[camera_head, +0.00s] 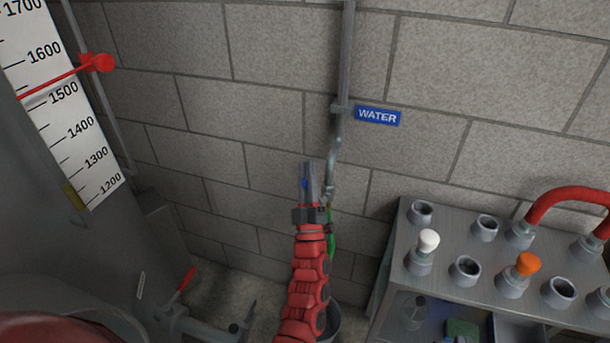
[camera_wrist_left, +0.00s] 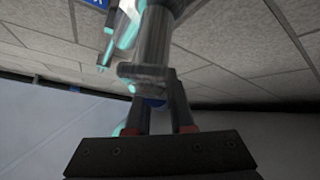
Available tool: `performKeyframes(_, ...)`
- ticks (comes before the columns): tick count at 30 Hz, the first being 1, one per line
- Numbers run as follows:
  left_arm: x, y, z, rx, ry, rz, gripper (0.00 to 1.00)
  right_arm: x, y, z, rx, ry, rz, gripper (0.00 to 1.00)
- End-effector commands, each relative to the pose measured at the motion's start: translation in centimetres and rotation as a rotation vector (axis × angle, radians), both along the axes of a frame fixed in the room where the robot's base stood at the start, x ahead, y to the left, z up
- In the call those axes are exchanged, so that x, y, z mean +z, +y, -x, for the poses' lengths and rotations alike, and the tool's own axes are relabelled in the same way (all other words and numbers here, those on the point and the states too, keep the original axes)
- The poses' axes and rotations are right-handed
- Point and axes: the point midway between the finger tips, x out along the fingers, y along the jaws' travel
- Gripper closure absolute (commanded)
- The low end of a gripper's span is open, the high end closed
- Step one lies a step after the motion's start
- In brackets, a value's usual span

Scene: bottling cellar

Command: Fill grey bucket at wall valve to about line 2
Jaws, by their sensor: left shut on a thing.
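The wall valve (camera_head: 327,196) sits at the lower end of the grey pipe under the blue WATER sign (camera_head: 377,116). My left gripper (camera_head: 308,180) is at the valve, shut on a small blue part that looks like its handle (camera_head: 304,184). In the left wrist view, the blue handle (camera_wrist_left: 155,103) shows between the fingers, below a grey metal valve body (camera_wrist_left: 153,40). A narrow green strip (camera_head: 331,240) shows under the valve; I cannot tell what it is. The grey bucket (camera_head: 334,322) stands below, mostly hidden by my left arm. Its lines and water level are not visible. My right gripper is not in view.
A grey rack (camera_head: 390,275) with several sockets, a white and an orange plug and a red hose (camera_head: 570,195) stands at the right. A grey tank with a scale (camera_head: 75,120) stands at the left, with a red-handled valve (camera_head: 187,280) low beside it.

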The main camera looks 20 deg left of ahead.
Motion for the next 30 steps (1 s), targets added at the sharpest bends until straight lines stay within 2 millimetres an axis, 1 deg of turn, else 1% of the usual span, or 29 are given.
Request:
performKeyframes(9, -0.1, -0.1, 0.0, -0.001, 0.001, 0.0, 1.0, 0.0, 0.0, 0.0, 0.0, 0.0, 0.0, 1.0)
performKeyframes(10, -0.1, -0.1, 0.0, -0.001, 0.001, 0.0, 0.76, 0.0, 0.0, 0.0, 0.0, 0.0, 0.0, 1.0)
performKeyframes(14, -0.1, 0.0, 0.0, -0.001, 0.001, 0.0, 0.52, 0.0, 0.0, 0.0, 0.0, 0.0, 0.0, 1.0)
performKeyframes(15, 0.0, 0.0, 0.0, -0.001, 0.001, 0.0, 0.5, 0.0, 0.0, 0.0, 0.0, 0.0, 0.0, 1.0)
performKeyframes(25, -0.3, -0.1, 0.2, -0.001, 0.002, 0.001, 0.5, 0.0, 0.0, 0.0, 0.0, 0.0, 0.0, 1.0)
performKeyframes(28, -1.1, -0.5, 0.9, -0.002, 0.004, 0.001, 0.5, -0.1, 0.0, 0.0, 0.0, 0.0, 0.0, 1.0)
performKeyframes(30, -2.2, -0.8, 1.9, -0.002, 0.006, 0.001, 0.5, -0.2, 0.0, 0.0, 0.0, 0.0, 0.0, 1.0)
